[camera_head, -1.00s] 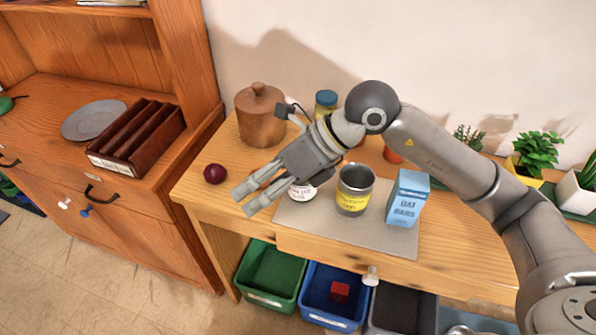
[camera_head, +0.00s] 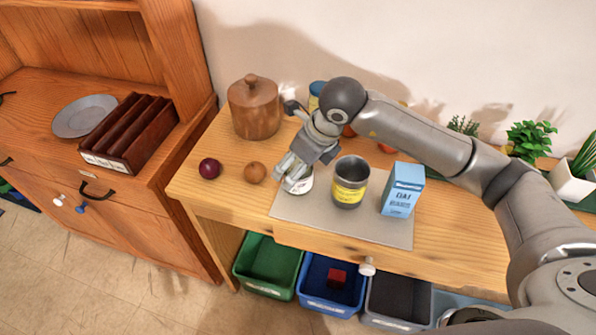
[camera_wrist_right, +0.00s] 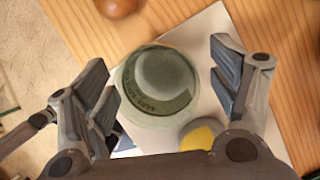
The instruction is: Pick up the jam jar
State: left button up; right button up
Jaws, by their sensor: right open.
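The jar with a white label (camera_head: 304,185), which looks like the jam jar, stands on the grey mat (camera_head: 330,225), partly hidden by my right gripper (camera_head: 288,180). In the right wrist view the jar's round greenish lid (camera_wrist_right: 163,80) lies between the open fingers of my right gripper (camera_wrist_right: 166,88). There is a gap on each side, and the fingers hold nothing. In the head view the fingers point down at the jar; their exact height against it is hard to tell. My left gripper is not in view.
A grey can with a yellow label (camera_head: 349,183) stands close right of the jar, with a blue-and-white carton (camera_head: 402,190) beyond. A brown onion (camera_head: 255,172) and a dark red one (camera_head: 209,168) lie left. A wooden canister (camera_head: 254,108) stands behind.

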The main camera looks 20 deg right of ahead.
jog(key=shift+x, duration=1.45)
jog(key=shift+a+r, duration=0.1)
jog(key=shift+a, duration=0.05)
jog(key=c, duration=1.1)
jog(key=shift+c, duration=0.5)
jog(key=shift+r, duration=0.1)
